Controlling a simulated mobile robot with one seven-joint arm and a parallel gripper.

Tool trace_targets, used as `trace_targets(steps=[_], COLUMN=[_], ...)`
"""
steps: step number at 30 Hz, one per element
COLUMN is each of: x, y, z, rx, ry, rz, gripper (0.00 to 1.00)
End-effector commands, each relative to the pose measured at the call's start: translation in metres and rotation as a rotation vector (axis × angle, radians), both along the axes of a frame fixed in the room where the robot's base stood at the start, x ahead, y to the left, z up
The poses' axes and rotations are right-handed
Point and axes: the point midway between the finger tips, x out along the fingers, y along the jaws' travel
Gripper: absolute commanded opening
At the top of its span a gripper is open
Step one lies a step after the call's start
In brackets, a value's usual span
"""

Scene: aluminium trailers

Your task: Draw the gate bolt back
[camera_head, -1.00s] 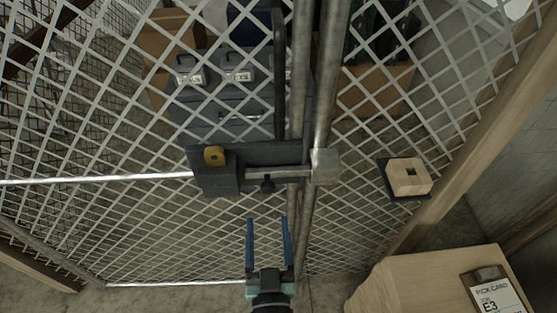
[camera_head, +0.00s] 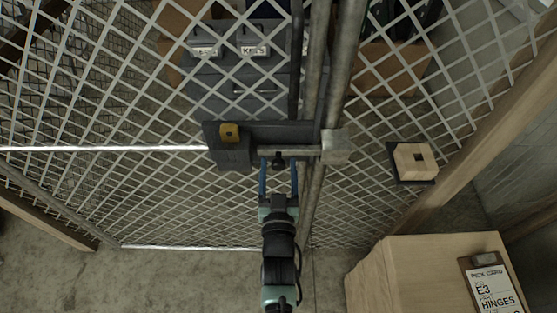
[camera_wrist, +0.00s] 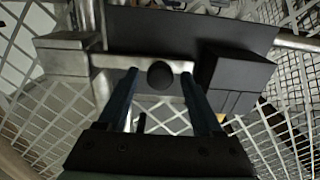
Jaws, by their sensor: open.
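The gate bolt (camera_head: 301,150) is a grey metal bar running sideways from the dark lock housing (camera_head: 235,152) into the metal keeper block (camera_head: 336,147) on the post. A dark round knob (camera_head: 279,163) hangs from the bar. In the wrist view the knob (camera_wrist: 160,75) shows between the fingers, with the bar (camera_wrist: 140,62) just behind it. My gripper (camera_head: 278,170) is open, its two blue fingers pointing up at the bar, one on each side of the knob. Whether either finger touches the knob cannot be told.
The wire mesh gate (camera_head: 150,90) fills the left and middle. A wooden block with a square hole (camera_head: 415,161) is at the right. A wooden cabinet (camera_head: 425,280) with a clipboard (camera_head: 493,285) stands at the lower right.

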Motion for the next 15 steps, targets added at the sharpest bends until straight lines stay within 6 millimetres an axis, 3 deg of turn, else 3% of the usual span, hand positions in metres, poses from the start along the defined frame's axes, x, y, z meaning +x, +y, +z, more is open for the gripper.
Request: trace_targets(steps=[6, 15], x=[0.0135, 0.0145], y=[0.0001, 0.0], z=[0.0001, 0.0001], rx=[0.0, 0.0], ry=[0.0, 0.0], rz=[0.0, 0.0], gripper=[0.67, 0.65])
